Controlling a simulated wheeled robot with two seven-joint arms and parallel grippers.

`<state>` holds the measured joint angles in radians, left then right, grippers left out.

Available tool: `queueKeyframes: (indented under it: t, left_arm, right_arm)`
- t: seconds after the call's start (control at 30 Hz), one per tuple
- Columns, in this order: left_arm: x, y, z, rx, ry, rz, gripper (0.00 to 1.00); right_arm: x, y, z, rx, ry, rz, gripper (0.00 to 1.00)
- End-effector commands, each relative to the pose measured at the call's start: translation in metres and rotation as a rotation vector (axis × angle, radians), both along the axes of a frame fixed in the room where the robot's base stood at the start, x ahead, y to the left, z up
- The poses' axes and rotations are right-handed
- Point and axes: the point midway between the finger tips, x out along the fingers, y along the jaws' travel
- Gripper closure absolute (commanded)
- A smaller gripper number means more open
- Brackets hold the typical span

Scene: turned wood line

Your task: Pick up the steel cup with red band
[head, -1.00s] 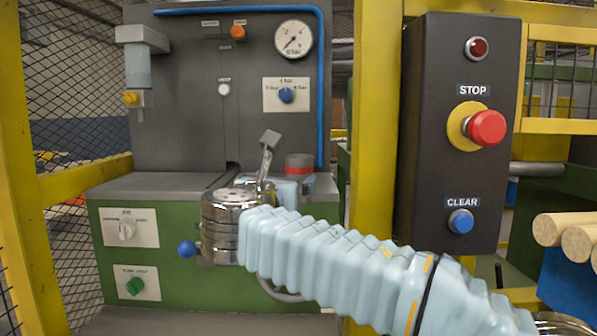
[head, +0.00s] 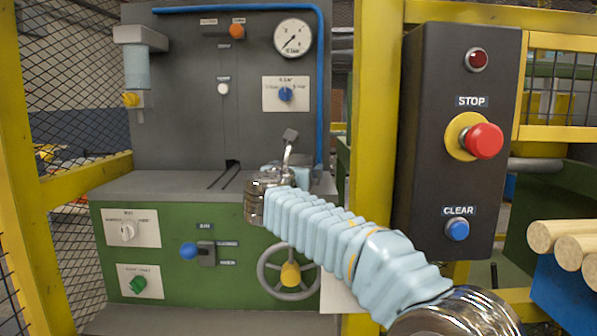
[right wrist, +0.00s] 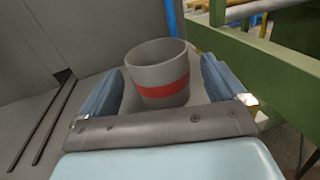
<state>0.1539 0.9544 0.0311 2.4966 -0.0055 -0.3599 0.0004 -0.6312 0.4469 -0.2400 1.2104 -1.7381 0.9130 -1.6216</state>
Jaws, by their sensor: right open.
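The steel cup with red band (right wrist: 172,68) stands upright on the grey machine ledge in the right wrist view. Its mouth faces up and the red band runs round its lower half. My right gripper (right wrist: 162,78) is open, with one blue-padded finger to each side of the cup and a visible gap on both sides. In the head view my right gripper (head: 284,168) is over the right end of the ledge, and I cannot make out the cup behind it. My left gripper is not in view.
The grey machine ledge (head: 160,186) is bare to the left, with dark slots beside the gripper. A grey back panel (head: 180,110) rises behind it. A yellow post (head: 375,130) and the STOP/CLEAR box (head: 440,150) stand to the right. A handwheel (head: 290,272) sits below.

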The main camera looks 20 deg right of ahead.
Motion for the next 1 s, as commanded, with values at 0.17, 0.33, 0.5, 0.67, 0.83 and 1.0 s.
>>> queueKeyframes:
  t: [0.17,0.33,0.5,0.67,0.83,1.0]
  left_arm:
    - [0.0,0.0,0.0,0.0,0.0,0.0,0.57]
    - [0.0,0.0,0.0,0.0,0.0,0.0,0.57]
    - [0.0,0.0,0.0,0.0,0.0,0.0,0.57]
    - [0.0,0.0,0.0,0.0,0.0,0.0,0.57]
    - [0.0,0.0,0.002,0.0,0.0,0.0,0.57]
    - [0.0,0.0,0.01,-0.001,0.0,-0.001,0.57]
  right_arm:
    - [0.0,0.0,0.0,0.0,0.0,0.0,0.13]
    - [-0.001,0.0,0.0,0.0,0.0,0.0,0.39]
    - [-0.001,0.0,0.0,0.0,0.0,0.0,0.65]
    - [-0.001,0.0,0.0,0.0,-0.001,0.0,0.65]
    - [-0.001,0.0,0.005,0.0,-0.002,0.0,0.65]
    - [-0.001,0.001,0.026,0.0,-0.004,-0.001,0.65]
